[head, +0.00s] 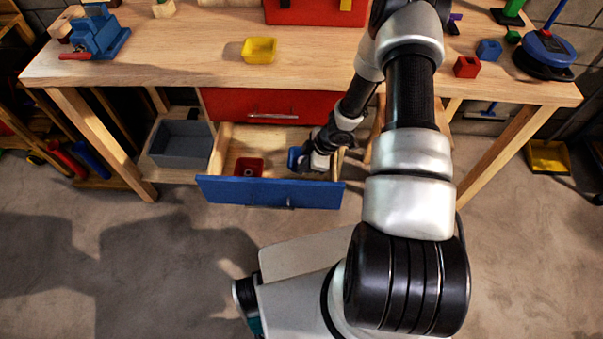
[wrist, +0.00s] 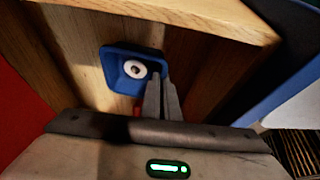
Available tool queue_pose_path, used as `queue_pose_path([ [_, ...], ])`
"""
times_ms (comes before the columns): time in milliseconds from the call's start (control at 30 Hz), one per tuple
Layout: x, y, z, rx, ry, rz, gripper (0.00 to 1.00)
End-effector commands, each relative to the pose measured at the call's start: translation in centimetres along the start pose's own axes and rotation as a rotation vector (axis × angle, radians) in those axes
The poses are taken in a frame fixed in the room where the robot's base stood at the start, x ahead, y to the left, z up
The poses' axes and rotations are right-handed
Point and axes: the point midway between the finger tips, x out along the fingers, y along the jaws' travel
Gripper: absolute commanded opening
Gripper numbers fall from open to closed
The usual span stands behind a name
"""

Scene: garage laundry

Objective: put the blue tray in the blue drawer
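The blue drawer (head: 270,192) is pulled out under the workbench. The small blue tray (head: 294,158) is inside its outline at the right, partly hidden by my gripper (head: 318,160). In the wrist view the blue tray (wrist: 122,82) holds a pale ring-shaped piece (wrist: 135,69). The two fingers of my gripper (wrist: 160,80) are close together at one side wall of the tray, seemingly shut on that wall. I cannot tell whether the tray's bottom touches the drawer floor.
A red tray (head: 248,167) with a small piece sits in the drawer's left half. The red drawer (head: 265,104) above is closed. A grey bin (head: 181,143) stands left of the drawer.

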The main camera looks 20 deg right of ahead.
Motion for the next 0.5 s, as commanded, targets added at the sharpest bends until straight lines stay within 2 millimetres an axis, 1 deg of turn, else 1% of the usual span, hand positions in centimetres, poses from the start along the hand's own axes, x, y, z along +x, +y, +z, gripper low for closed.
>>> queue_pose_path([
  [200,3.0,-0.4,1.2,0.003,0.001,-0.001,0.0],
  [267,3.3,-0.4,1.3,0.004,0.001,0.0,0.0],
  [500,3.2,-0.4,1.3,0.002,0.0,0.0,0.0],
])
